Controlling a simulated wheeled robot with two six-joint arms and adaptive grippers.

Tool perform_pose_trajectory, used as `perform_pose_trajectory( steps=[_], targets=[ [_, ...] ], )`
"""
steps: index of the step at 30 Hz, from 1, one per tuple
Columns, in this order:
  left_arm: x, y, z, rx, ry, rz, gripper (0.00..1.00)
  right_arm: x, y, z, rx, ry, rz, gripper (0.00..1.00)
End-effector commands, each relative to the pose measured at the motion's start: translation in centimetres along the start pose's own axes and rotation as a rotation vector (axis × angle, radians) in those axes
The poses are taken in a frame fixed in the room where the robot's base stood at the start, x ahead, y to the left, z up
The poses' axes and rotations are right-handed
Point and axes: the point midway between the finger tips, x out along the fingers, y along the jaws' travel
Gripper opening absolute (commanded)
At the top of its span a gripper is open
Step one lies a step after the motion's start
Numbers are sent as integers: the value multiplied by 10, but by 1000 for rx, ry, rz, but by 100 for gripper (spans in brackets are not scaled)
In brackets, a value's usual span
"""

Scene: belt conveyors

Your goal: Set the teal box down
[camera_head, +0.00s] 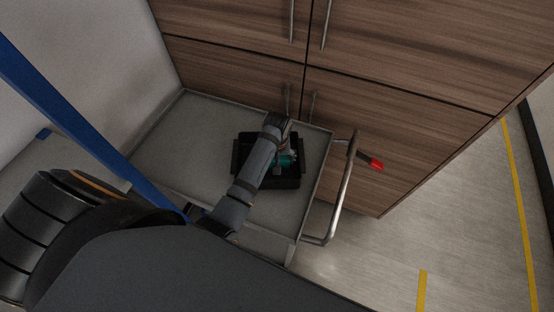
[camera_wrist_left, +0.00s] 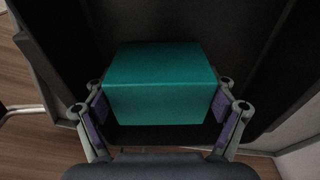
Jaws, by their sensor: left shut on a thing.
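The teal box (camera_wrist_left: 160,82) is between the two fingers of my left gripper (camera_wrist_left: 162,108) in the left wrist view, with a finger pad against each side. In the head view the teal box (camera_head: 283,161) shows only in part, beside my left wrist. It is inside or just above a black tray (camera_head: 284,183); I cannot tell whether it touches the tray floor. Dark tray surfaces surround the box in the wrist view. My left gripper (camera_head: 290,158) is largely hidden by its own arm in the head view. My right gripper is not in view.
The black tray stands on a grey cart top (camera_head: 203,121) with a bent metal handle (camera_head: 345,190) at its right. Wooden cabinets (camera_head: 385,60) stand behind. A red-ended object (camera_head: 376,165) shows right of the handle. Open floor with yellow lines (camera_head: 519,200) lies at right.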

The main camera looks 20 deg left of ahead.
Motion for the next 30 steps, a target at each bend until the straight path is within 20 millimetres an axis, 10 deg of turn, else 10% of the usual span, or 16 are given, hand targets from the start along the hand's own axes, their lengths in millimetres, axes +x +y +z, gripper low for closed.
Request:
perform_pose_trajectory(
  steps=[3, 4, 7, 20, 30],
  targets=[
    [3, 0, 0, 0, 1, 0, 40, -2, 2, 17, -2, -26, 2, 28],
    [4, 0, 0, 0, 0, 0, 85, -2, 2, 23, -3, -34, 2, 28],
    [3, 0, 0, 0, 1, 0, 99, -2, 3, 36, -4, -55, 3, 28],
    [-2, 0, -1, 0, 3, 1, 100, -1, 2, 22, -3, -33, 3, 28],
    [-78, 1, -2, 0, 7, 3, 100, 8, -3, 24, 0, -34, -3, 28]
  ],
)
